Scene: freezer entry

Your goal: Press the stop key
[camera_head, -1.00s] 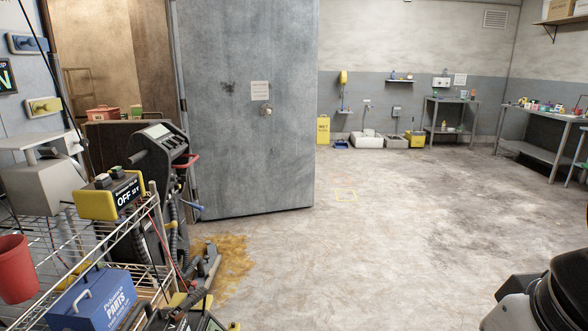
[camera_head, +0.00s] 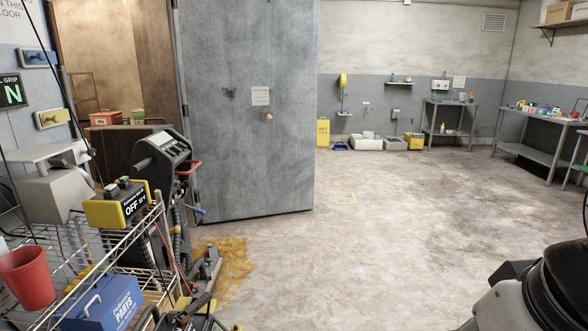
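No key that I can read as a stop key shows. A yellow and black box (camera_head: 117,206) marked "OFF 12 V" sits on the wire cart at the left, with small buttons (camera_head: 110,190) on its top. A floor machine (camera_head: 160,150) with a dark console and a light screen stands behind the cart; its keys are too small to read. A dark and white part of my arm (camera_head: 545,290) shows at the bottom right. My gripper's fingers are not in view.
The wire cart (camera_head: 95,250) holds a red cup (camera_head: 27,278) and a blue parts box (camera_head: 103,302). A brown spill (camera_head: 230,263) lies beside the machine. A grey door (camera_head: 245,110) stands behind. The floor at centre and right is open, with workbenches (camera_head: 540,150) at the far right.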

